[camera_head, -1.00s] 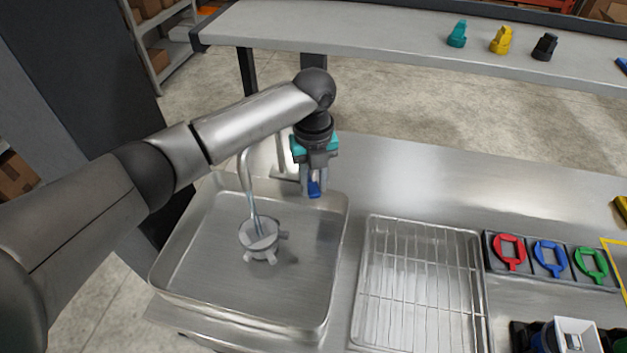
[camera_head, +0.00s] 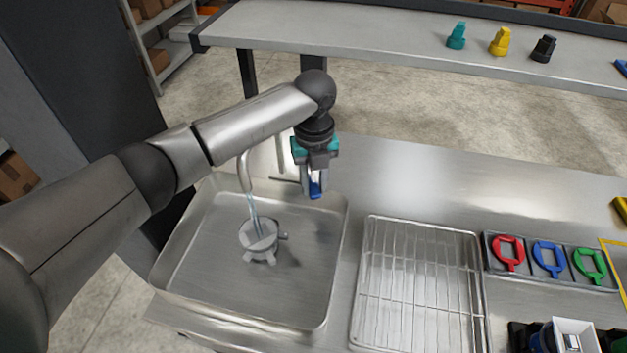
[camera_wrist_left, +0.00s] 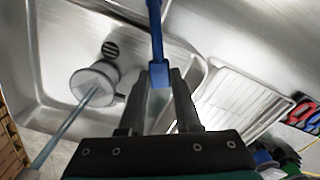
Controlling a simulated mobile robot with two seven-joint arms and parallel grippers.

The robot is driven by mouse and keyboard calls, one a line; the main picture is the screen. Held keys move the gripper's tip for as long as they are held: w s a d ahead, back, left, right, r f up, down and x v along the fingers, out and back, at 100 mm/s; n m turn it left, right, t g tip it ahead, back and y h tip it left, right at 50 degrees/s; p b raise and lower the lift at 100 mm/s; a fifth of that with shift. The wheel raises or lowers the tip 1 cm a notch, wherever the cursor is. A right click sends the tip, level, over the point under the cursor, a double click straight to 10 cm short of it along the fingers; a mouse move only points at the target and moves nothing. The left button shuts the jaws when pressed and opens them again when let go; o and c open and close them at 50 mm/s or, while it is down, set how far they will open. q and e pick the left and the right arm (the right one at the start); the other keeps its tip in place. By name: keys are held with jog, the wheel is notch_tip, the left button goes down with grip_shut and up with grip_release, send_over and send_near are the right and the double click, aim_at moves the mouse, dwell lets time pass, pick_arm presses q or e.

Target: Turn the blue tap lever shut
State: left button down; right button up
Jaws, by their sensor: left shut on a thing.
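The blue tap lever (camera_head: 316,189) is at the back right of the sink, between the fingers of my left gripper (camera_head: 313,185). In the left wrist view the lever (camera_wrist_left: 157,35) is a long blue bar running from the top edge down to the fingertips of the gripper (camera_wrist_left: 160,80), which are shut on its end. The metal tap spout (camera_head: 244,172) arches over the sink and a stream of water (camera_head: 253,212) runs from it into a grey cup-like vessel (camera_head: 260,238) in the sink. The tap's base is partly hidden behind my gripper. My right gripper is not in view.
The steel sink (camera_head: 190,285) is left of a wire drying rack (camera_head: 425,290). Red, blue (camera_head: 550,258) and green ring-shaped pieces sit in a dark holder at the right. Teal, yellow (camera_head: 500,42) and black pieces stand on the far bench. The counter behind the rack is clear.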

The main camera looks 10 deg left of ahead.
pick_arm(q)
jog(key=shift+w+d+r+n+p, duration=0.15)
jog(key=shift+d+n+p, duration=0.1)
jog(key=shift+n+p, duration=0.3)
jog(key=w+d+n, duration=0.3)
jog(key=w+n, duration=0.3)
jog(key=n, duration=0.4)
jog(key=shift+d, duration=0.4)
jog(key=c, duration=0.6)
grip_release()
jog(key=shift+p, duration=0.3)
notch_tip(320, 180, up, 15)
